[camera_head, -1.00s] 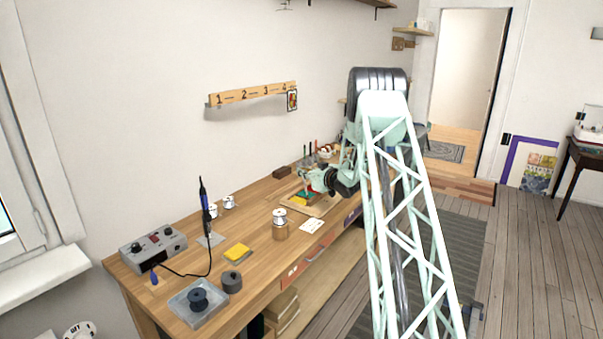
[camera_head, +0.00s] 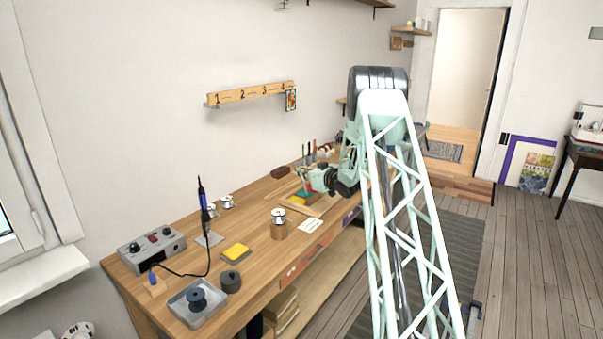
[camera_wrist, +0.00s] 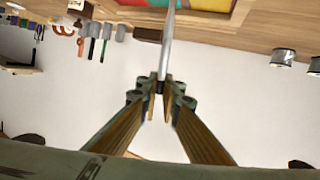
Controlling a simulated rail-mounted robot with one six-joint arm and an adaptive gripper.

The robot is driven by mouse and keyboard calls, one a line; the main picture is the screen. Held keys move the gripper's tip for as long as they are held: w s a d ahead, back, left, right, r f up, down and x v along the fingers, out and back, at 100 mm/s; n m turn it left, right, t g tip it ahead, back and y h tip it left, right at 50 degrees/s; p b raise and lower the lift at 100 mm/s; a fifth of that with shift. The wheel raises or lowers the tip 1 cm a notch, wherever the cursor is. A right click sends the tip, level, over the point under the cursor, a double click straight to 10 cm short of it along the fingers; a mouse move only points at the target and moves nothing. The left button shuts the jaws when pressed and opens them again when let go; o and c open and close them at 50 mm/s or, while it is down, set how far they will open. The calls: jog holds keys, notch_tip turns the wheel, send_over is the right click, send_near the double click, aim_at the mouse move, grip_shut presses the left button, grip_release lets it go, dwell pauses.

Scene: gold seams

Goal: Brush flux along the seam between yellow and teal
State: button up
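My gripper (camera_wrist: 162,86) is shut on a thin grey rod, which I take to be the brush (camera_wrist: 168,45); it reaches up the wrist view toward the coloured panel. The brush's tip is out of that view, so contact cannot be told. In the head view my gripper (camera_head: 312,181) is low over the framed panel, with yellow (camera_head: 297,200) showing at its left; my arm hides much of the rest.
A metal-topped pot (camera_head: 278,226) and a white card (camera_head: 311,225) are near the bench front. Two small spools (camera_head: 220,203), a soldering iron (camera_head: 203,195), a yellow sponge (camera_head: 236,251) and a control box (camera_head: 152,246) stand left. A dark block (camera_head: 281,172) lies behind the panel.

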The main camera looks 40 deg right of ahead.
jog(key=shift+s+d, duration=0.2)
jog(key=shift+s, duration=0.3)
dwell(0.3)
jog(key=shift+r, duration=0.15)
jog(key=shift+r+p, duration=1.3)
jog(key=shift+r, duration=1.6)
